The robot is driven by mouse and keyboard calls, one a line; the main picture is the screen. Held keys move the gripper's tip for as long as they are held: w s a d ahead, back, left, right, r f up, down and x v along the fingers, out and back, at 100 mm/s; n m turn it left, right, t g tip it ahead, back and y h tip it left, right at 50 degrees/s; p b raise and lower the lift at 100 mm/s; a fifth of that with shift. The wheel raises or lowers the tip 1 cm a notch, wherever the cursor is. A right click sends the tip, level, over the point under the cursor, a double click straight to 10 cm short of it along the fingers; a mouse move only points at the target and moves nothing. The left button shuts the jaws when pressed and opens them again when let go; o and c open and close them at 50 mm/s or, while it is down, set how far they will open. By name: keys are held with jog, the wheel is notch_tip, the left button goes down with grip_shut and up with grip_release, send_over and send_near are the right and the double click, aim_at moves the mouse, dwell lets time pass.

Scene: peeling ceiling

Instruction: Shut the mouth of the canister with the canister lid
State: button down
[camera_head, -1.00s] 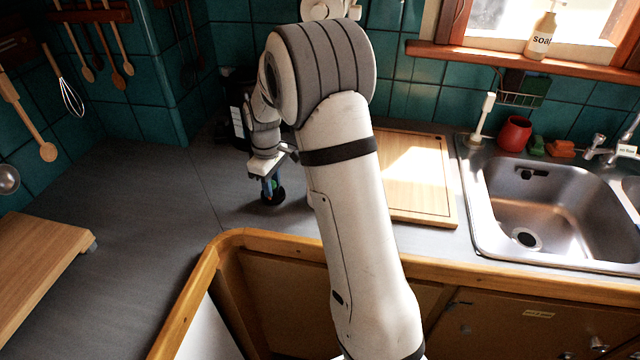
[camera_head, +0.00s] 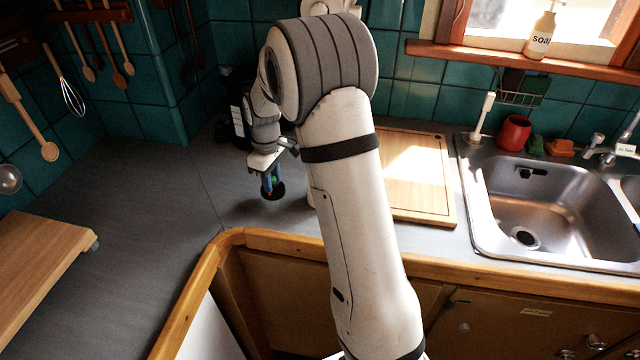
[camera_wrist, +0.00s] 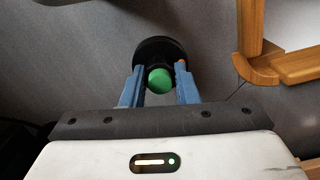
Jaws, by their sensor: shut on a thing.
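The canister lid is a black disc (camera_wrist: 158,46) with a round green knob (camera_wrist: 160,80). My gripper (camera_wrist: 160,73) is shut on the knob, with one blue finger on each side of it. In the head view the lid (camera_head: 275,193) hangs under my gripper (camera_head: 271,181), just above the grey counter. A dark container with a white label (camera_head: 237,118) stands at the back by the tiled wall, partly hidden by my arm. It may be the canister; its mouth cannot be made out.
A wooden cutting board (camera_head: 418,200) lies right of my arm, with the sink (camera_head: 545,205) beyond it. Another wooden board (camera_head: 35,250) is at the left. The counter (camera_head: 150,190) between is clear. A wooden edge (camera_head: 290,240) runs along the counter's front.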

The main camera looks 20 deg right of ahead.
jog(key=shift+r+p, duration=1.6)
jog(key=shift+r, duration=0.95)
